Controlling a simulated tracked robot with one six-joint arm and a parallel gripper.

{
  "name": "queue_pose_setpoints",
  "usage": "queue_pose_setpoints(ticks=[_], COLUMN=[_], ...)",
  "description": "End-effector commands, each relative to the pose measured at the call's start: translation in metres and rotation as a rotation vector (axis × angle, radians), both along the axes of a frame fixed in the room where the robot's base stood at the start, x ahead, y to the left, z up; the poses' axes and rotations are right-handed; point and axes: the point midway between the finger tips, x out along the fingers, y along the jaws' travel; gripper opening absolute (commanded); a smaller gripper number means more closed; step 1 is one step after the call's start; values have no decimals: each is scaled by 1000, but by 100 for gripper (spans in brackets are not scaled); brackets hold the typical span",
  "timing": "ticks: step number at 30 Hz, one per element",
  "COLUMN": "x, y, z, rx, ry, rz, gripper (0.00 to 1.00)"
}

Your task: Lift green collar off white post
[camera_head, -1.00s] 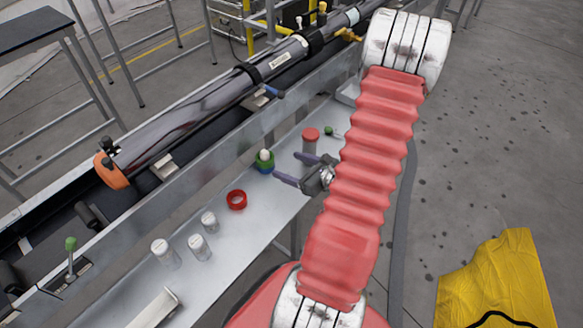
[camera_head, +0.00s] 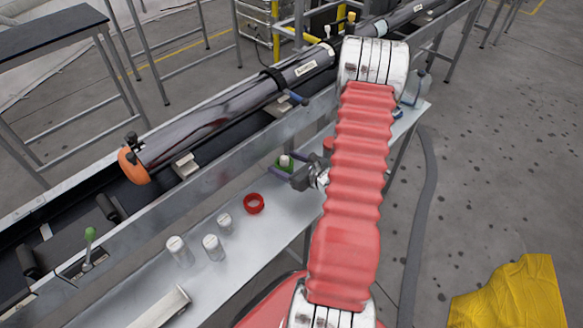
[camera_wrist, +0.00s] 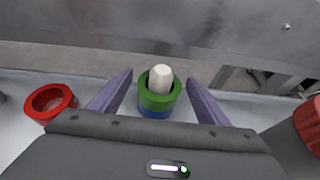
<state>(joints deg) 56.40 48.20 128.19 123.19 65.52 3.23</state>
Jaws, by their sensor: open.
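The green collar (camera_wrist: 160,97) sits around the white post (camera_wrist: 160,76) in the wrist view, on top of a blue collar (camera_wrist: 155,112). The post's top sticks up above the green collar. My gripper (camera_wrist: 159,84) is open, with one purple finger on each side of the collars and visible gaps between. In the head view the green collar (camera_head: 280,166) and white post (camera_head: 285,161) stand on the metal shelf, and my gripper (camera_head: 276,162) is right at them, its fingers partly covering the stack.
A red ring (camera_head: 253,204) lies on the metal shelf (camera_head: 285,232), left of the stack. Several white-topped cylinders (camera_head: 213,247) stand farther left. A red-topped cylinder (camera_wrist: 309,125) is close on the right. The trough wall (camera_head: 215,165) rises behind the stack.

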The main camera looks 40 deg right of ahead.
Motion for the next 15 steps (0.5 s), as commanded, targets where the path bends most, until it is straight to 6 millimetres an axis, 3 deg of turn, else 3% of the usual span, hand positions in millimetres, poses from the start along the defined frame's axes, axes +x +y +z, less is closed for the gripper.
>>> queue_pose_setpoints(ticks=[12,15], x=[9,9], y=[0,0], z=[-4,-4], rx=[1,1], ry=[1,1], rz=[1,1], gripper=[70,64])
